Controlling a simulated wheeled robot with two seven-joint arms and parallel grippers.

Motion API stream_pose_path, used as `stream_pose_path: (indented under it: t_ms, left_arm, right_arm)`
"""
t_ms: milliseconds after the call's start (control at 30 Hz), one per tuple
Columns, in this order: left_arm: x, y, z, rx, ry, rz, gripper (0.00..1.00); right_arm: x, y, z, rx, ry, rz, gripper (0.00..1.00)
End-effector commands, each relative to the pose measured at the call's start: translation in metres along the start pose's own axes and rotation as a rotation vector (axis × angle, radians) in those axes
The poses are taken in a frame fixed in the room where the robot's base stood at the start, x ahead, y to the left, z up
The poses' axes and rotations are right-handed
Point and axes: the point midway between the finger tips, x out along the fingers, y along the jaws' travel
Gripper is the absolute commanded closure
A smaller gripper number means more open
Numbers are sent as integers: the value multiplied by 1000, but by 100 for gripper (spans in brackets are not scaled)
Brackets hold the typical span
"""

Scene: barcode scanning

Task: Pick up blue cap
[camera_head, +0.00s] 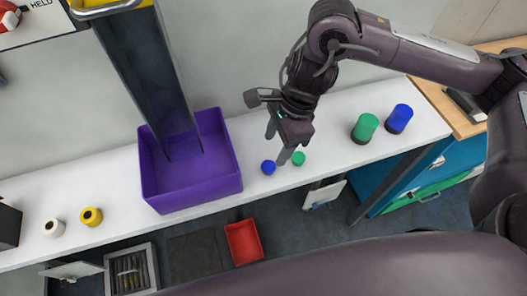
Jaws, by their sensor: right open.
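A small blue cap (268,168) lies on the white counter, just right of the purple bin. A small green cap (298,158) lies to its right. My right gripper (278,144) reaches down from above, with its fingers apart and nothing seen between them. One fingertip is close to both caps, between them in the picture; I cannot tell whether it touches either. The blue cap is not in its grip. My left gripper is out of view.
A purple bin (196,195) stands left of the caps. A green jar (364,127) and a blue jar (399,119) stand on the right. White (54,228) and yellow (91,217) cylinders are at the left. A red tray (243,242) shows below the counter's front edge.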

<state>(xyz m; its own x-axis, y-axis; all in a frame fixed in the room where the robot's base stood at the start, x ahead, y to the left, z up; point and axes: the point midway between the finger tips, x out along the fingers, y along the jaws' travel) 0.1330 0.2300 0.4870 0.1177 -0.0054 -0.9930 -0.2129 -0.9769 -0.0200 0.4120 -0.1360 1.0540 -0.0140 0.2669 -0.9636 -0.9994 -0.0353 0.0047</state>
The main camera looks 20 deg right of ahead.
Motion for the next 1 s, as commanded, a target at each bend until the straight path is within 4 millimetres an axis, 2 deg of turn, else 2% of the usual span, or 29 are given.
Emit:
stream_pose_path:
  t_ms: [100,233,367,467,600,733,867,900,1000]
  left_arm:
    - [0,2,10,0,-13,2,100]
    - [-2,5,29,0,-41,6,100]
    - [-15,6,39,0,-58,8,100]
    - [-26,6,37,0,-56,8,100]
    - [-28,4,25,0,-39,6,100]
    - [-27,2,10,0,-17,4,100]
    - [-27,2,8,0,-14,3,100]
    - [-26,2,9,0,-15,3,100]
    - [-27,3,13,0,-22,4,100]
  right_arm:
    - [14,1,0,2,-1,6,44]
    - [22,1,0,1,-1,4,44]
    - [33,0,-2,5,1,6,44]
    - [48,-2,-4,4,2,6,44]
    - [67,-2,-4,2,0,4,44]
    - [73,-3,-4,2,0,0,44]
    - [73,-3,-4,1,0,0,44]
    - [73,-3,-4,1,0,0,46]
    - [73,-3,-4,1,0,0,59]
